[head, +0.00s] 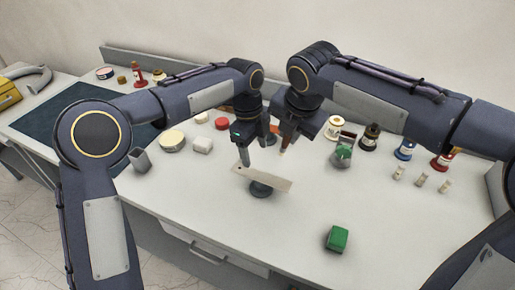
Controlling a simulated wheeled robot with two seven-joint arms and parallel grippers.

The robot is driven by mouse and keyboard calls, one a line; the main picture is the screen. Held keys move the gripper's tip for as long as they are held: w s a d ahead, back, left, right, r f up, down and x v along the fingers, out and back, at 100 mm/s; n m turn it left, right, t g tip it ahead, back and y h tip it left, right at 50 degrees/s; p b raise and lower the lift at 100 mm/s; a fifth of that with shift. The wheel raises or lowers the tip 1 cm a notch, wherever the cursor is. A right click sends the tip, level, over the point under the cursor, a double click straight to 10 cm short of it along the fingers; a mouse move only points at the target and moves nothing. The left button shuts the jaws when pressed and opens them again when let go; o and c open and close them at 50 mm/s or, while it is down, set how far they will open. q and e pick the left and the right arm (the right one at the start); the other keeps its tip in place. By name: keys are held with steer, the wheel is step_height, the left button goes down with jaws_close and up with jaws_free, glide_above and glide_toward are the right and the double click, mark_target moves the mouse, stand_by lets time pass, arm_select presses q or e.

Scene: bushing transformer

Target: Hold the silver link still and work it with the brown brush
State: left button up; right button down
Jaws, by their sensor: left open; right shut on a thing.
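The silver link (268,179), a flat pale bar with a small hole near its left end, lies across a dark round stand (260,191) at the middle of the bench. My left gripper (257,142) points down just behind and above the link. It is open, and I see nothing held in it. My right gripper (289,138) is close beside it on the right, shut on the brown brush (284,147). Only a small part of the brush shows below the fingers, apart from the link. The rest is hidden by the gripper.
A green block (337,238) sits at the front right. A green-and-clear item (343,150), several spools (369,137) and small pale pieces (421,180) stand at the right. A round tin (172,141) and white block (203,146) are at the left. The bench front is mostly clear.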

mark_target(261, 176)
arm_select(q)
steer(key=shift+w+d+f+m, duration=0.2)
steer(key=shift+d+f+m, duration=0.1)
steer(key=shift+d+f, duration=0.25)
steer(key=f, duration=0.7)
steer(key=d+f, duration=0.1)
steer(key=f, duration=0.3)
steer(key=shift+s+f, duration=0.35)
steer(key=shift+s, duration=0.05)
steer(key=c, duration=1.4)
